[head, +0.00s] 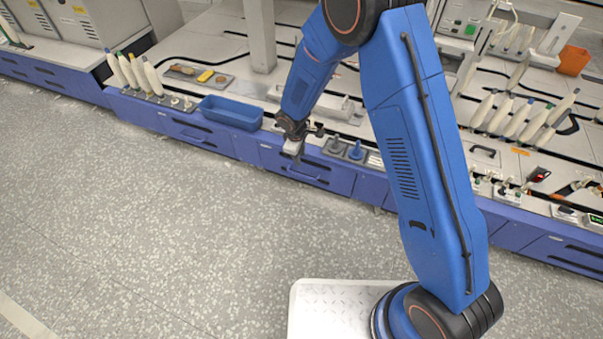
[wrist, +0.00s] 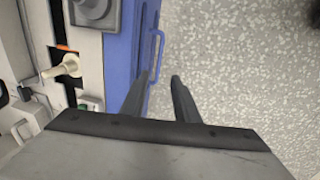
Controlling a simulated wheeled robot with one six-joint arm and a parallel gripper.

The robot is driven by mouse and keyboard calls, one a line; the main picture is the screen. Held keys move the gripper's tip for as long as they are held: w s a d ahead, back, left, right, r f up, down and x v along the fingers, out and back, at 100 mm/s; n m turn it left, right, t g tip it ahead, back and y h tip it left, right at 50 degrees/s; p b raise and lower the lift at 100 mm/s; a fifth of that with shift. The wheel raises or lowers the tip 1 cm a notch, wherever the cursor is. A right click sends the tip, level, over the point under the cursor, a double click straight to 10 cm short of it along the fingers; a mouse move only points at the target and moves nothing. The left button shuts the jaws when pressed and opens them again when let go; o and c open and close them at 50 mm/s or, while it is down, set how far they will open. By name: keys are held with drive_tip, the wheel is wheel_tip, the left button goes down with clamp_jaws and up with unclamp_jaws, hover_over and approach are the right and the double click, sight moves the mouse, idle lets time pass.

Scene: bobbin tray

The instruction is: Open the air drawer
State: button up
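Blue drawer fronts run along the bench edge; no label that I can read tells which is the air drawer. My gripper (head: 294,147) is in front of one blue drawer (head: 322,174) with a dark handle in the head view. In the wrist view, that blue front (wrist: 122,45) carries a blue bar handle (wrist: 156,58). My gripper (wrist: 160,77) is open, its two dark fingers apart with nothing between them. The left finger overlaps the drawer edge near the handle's lower end; the right finger is over the floor. Contact cannot be told. The drawer looks shut.
A blue bin (head: 231,112) stands on the bench left of my gripper. White bobbins (head: 128,72) stand further left. The speckled floor (head: 180,230) before the drawers is clear.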

sight(303, 176)
drive_tip(key=w+f, duration=0.1)
drive_tip(key=f, duration=0.8)
drive_tip(key=w+d+f, duration=0.1)
drive_tip(key=f, duration=0.4)
drive_tip(key=shift+w, duration=0.35)
clamp_jaws()
